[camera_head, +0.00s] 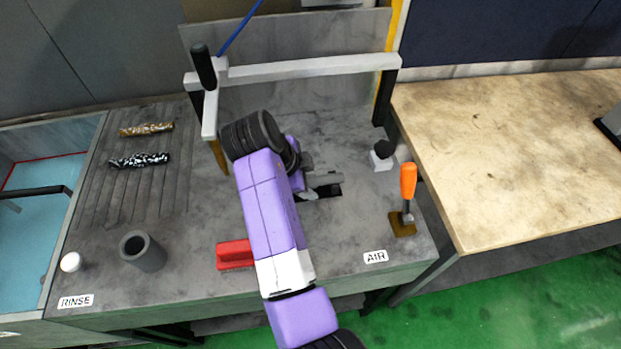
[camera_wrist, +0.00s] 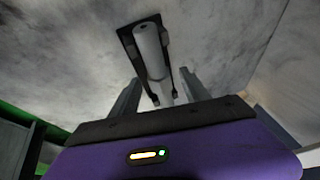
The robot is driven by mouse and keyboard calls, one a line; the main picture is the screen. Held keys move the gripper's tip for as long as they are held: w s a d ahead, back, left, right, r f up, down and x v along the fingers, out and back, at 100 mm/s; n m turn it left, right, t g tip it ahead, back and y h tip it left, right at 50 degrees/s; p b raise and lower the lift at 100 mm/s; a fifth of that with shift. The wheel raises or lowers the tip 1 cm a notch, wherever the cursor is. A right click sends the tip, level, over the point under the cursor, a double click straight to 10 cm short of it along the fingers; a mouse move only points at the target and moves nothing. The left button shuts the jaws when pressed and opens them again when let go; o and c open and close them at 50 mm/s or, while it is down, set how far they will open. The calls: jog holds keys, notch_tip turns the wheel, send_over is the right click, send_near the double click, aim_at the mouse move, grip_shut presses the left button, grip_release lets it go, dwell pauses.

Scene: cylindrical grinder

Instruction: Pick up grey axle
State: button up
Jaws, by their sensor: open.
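The grey axle (camera_wrist: 150,50) shows in the wrist view as a light grey stepped cylinder with a small hole at its far end. My gripper (camera_wrist: 160,92) is open, with one finger to either side of the axle's near, thinner end. I cannot tell whether the fingers touch it.
A white-topped frame (camera_head: 300,70) with a black handle (camera_head: 203,68) stands behind my arm. An orange-handled lever (camera_head: 408,182) and a black knob (camera_head: 384,149) are to the right. A red block (camera_head: 235,254) and a grey cup (camera_head: 143,251) are to the left. Two speckled rods (camera_head: 140,160) lie on the ribbed area.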

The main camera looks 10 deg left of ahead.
jog(key=shift+f, duration=0.15)
grip_shut()
dwell(1.4)
